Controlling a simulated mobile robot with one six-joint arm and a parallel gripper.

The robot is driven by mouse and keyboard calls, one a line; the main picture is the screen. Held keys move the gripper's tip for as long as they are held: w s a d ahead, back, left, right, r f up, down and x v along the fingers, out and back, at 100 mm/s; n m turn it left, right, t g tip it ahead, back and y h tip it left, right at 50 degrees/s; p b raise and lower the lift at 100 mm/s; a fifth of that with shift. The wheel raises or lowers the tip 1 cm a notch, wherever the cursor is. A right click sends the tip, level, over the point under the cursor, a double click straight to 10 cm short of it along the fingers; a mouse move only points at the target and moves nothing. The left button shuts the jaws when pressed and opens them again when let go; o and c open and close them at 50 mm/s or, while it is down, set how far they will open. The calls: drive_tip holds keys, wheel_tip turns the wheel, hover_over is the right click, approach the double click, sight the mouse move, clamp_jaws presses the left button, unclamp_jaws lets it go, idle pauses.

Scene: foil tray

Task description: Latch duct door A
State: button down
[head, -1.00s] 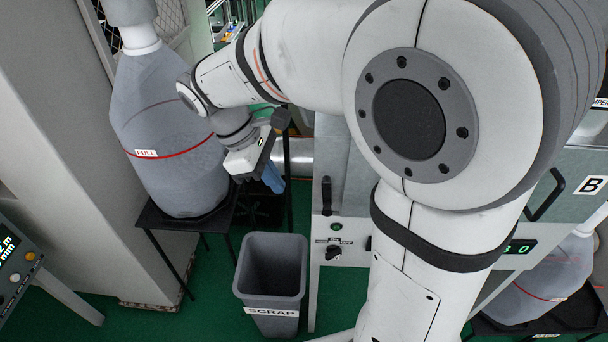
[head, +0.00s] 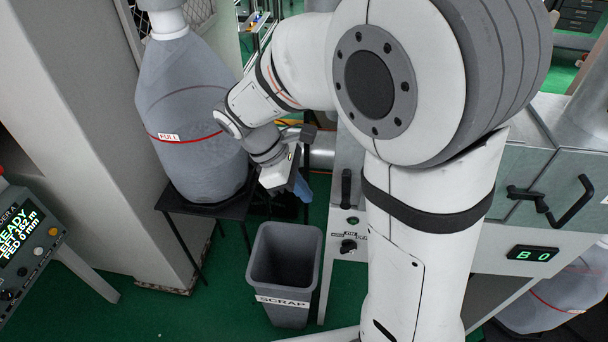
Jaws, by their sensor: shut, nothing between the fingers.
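My gripper (head: 298,184) hangs at the end of my bent arm, left of the grey machine and above the scrap bin. It is shut and empty; its tips are small and partly dark in this view. No door marked A can be read. A grey panel with an upright black handle (head: 346,188) shows just left of my arm; I cannot tell whether it is door A. My arm hides much of the machine front. Right of my arm is a grey door (head: 545,180) with a black latch lever (head: 526,197) and a black bar handle (head: 573,203), above a display (head: 531,254) reading B 0.
A grey SCRAP bin (head: 284,262) stands on the green floor below my gripper. A large grey bag (head: 190,115) marked FULL sits on a black stand (head: 172,200) at left. A console (head: 28,245) reading READY is at far left. A knob (head: 348,246) sits on the machine front.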

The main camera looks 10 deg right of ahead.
sight(346, 189)
drive_tip(key=shift+s+d+f+p, duration=0.2)
drive_tip(key=shift+s+d+f, duration=0.1)
drive_tip(key=shift+d, duration=0.55)
drive_tip(key=shift+s+d+f+p, duration=0.2)
drive_tip(key=shift+s+d+f, duration=0.15)
drive_tip(key=shift+d, duration=0.55)
drive_tip(key=shift+s+d+f+p, duration=0.2)
drive_tip(key=shift+s+d+f, duration=0.1)
drive_tip(key=shift+d, duration=0.55)
